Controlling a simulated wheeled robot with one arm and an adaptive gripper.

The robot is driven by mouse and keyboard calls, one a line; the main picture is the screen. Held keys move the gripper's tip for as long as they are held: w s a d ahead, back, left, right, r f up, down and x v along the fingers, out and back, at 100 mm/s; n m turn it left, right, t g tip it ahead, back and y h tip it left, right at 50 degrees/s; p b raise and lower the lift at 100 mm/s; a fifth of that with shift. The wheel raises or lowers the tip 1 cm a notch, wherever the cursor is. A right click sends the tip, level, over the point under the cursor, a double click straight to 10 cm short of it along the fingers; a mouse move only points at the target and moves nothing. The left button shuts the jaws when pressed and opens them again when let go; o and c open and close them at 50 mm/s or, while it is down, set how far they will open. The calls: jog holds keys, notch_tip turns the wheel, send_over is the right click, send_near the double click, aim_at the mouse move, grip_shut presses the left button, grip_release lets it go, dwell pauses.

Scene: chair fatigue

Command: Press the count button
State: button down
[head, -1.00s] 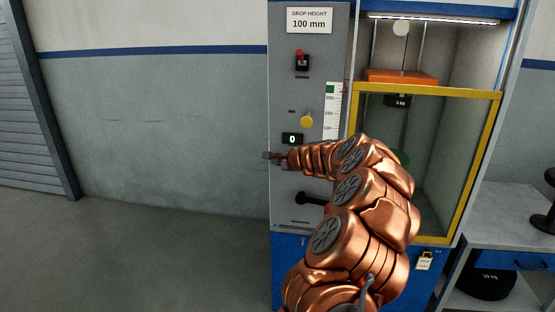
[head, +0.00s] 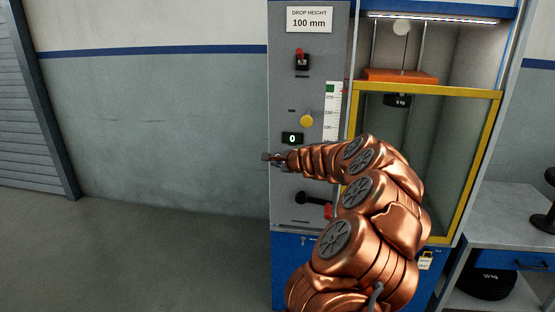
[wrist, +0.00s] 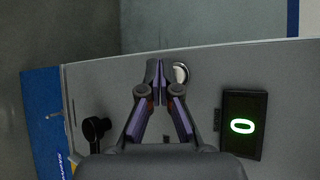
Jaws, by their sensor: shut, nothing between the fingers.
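A round silver button (wrist: 181,73), which looks like the count button, sits on the grey panel (wrist: 200,100) in the wrist view. My gripper (wrist: 158,72) is shut and empty, its tips just left of the button and slightly overlapping its edge. I cannot tell if they touch it. A black counter display (wrist: 242,125) with a green 0 is right of the button in the wrist view. In the head view the display (head: 292,139) is just above my gripper (head: 268,157), and my gripper hides the button.
The panel has a red-topped switch (head: 302,61), a yellow knob (head: 307,120) and a black handle (head: 314,199). A yellow-framed guard (head: 430,90) is on the right, below an orange block (head: 400,76). Left of the machine the floor (head: 150,250) is clear.

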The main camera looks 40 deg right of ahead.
jog(key=s+a, duration=0.1)
jog(key=a, duration=0.1)
jog(key=s+a, duration=0.1)
jog(key=a, duration=0.1)
jog(key=shift+s+b, duration=0.4)
dwell(1.0)
